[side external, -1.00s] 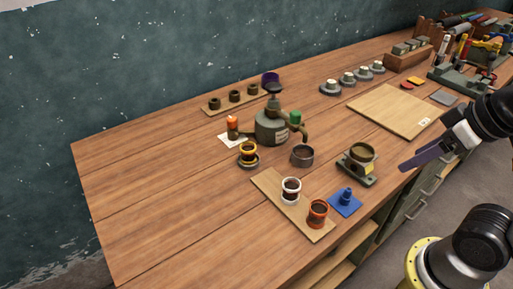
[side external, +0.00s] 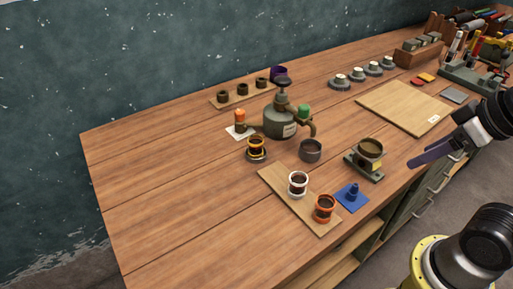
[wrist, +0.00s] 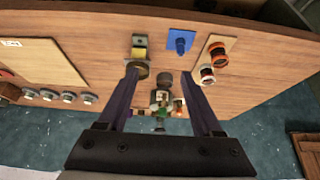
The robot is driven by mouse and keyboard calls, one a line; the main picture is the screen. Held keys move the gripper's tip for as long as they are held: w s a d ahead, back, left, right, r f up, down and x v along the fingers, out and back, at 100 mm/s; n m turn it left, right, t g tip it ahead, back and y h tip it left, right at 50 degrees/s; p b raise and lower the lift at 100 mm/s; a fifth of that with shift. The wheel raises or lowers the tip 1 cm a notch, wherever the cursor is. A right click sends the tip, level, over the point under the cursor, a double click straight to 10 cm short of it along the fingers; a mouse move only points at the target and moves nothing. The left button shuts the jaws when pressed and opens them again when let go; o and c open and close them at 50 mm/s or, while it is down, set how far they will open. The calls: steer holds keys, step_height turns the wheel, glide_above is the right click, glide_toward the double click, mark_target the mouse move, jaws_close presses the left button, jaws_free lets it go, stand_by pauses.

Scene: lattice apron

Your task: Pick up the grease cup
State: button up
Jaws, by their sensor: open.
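No label marks the grease cup, and I cannot tell which of several cups it is. A white-banded cup (side external: 298,184) and an orange cup (side external: 324,208) stand on a narrow board. A plain grey cup (side external: 310,150) stands beside the oil-can-like pot (side external: 279,122). A brown cup (side external: 370,148) sits in a stand with a yellow tag.
A blue cone-like piece on a blue mat (side external: 361,200) lies near the front edge. Several grey round pieces and tool racks (side external: 470,80) stand farther right. The bench's left part is clear.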

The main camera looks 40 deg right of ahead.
steer(key=shift+o, duration=1.4)
